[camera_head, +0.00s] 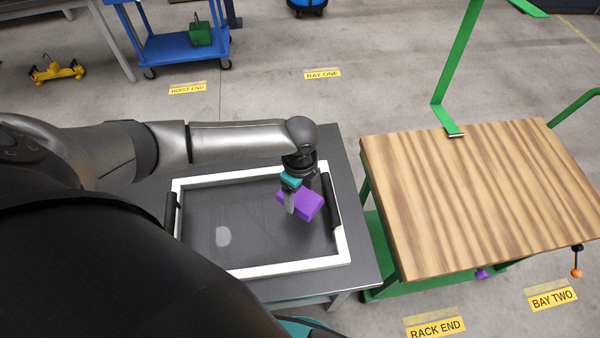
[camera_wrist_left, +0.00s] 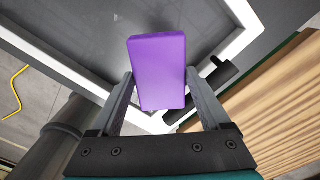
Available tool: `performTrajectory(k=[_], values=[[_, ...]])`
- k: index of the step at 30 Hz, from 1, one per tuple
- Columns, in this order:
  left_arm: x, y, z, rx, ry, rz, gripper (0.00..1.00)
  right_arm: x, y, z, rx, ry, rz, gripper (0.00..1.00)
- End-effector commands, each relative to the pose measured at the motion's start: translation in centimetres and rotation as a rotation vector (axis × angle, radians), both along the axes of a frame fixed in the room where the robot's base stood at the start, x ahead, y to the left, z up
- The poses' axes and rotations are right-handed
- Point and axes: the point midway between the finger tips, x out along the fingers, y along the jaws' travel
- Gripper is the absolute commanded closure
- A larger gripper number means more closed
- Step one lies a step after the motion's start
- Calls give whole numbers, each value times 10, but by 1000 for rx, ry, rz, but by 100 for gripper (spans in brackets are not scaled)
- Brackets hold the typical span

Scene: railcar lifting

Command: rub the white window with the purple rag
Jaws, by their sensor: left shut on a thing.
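The white window (camera_head: 262,268) lies flat on a dark grey table, a white frame around a dark pane with black handles at its left and right sides. A pale smudge (camera_head: 223,236) shows on the pane at the lower left. My left gripper (camera_head: 297,197) is shut on the purple rag (camera_head: 305,204), a block-like piece, over the right part of the pane. In the left wrist view the rag (camera_wrist_left: 158,70) sits between the two fingers. I cannot tell whether the rag touches the pane. My right gripper is not in view.
The dark grey table (camera_head: 345,185) borders a green cart with a wooden top (camera_head: 480,190) on the right. A blue cart (camera_head: 185,45) and a yellow item (camera_head: 56,70) stand at the back.

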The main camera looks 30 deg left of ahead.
Motion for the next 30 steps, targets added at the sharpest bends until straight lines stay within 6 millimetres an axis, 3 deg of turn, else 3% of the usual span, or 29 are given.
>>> performTrajectory(k=[6, 19, 25, 30], values=[[-2, -1, 17, -1, 0, 5, 64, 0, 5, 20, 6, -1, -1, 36], [-1, -1, 17, 0, -1, 11, 64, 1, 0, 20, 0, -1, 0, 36], [10, -9, 24, -2, -6, 136, 64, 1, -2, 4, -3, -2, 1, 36], [22, -21, 41, -2, -9, 374, 64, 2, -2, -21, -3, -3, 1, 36]])
